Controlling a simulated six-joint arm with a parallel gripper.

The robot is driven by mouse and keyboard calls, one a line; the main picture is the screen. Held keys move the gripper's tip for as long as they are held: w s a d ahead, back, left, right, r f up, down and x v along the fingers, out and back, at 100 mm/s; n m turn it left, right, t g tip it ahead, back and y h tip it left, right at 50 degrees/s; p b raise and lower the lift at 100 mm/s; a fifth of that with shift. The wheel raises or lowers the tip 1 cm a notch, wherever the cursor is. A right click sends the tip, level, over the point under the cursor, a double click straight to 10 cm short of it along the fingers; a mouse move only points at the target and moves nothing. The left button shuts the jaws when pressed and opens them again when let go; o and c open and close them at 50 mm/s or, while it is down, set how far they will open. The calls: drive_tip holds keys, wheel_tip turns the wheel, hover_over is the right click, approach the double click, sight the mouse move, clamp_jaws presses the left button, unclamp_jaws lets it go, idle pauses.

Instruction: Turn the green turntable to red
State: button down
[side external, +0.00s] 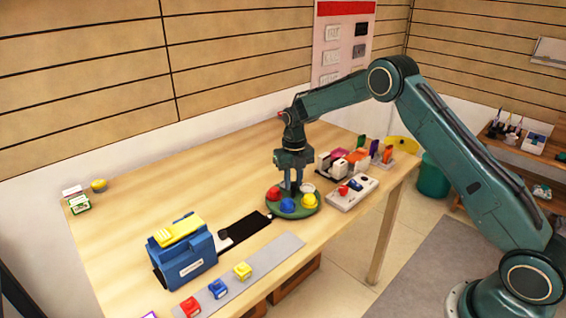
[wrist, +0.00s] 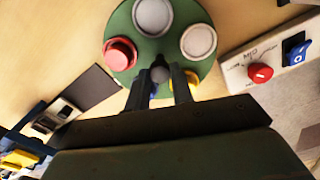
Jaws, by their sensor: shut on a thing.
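The round green turntable (side external: 294,214) stands on the wooden table under my gripper. It carries a red piece (side external: 273,194), a blue piece (side external: 288,206), a yellow piece (side external: 310,201) and a pale piece (side external: 307,188). In the wrist view, the green disc (wrist: 165,48) shows the red piece (wrist: 120,55) at left and two pale round pieces, one grey (wrist: 152,15) and one white (wrist: 198,40). The yellow (wrist: 193,78) and blue pieces are partly hidden by my fingers. My gripper (side external: 291,188) points down at the disc's middle, its fingers shut on a dark central knob (wrist: 160,74).
A white control box (side external: 352,191) with a red button and blue switch stands close right of the turntable. A blue box (side external: 183,258) and dark strip (side external: 245,228) lie left. Coloured blocks stand on a grey strip (side external: 275,255) in front. The table's back left is mostly clear.

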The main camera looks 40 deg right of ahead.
sight(293, 184)
drive_tip(key=shift+n, duration=0.4)
drive_tip(key=c, duration=1.2)
unclamp_jaws()
wheel_tip(293, 184, up, 14)
drive_tip(key=shift+f, duration=0.1)
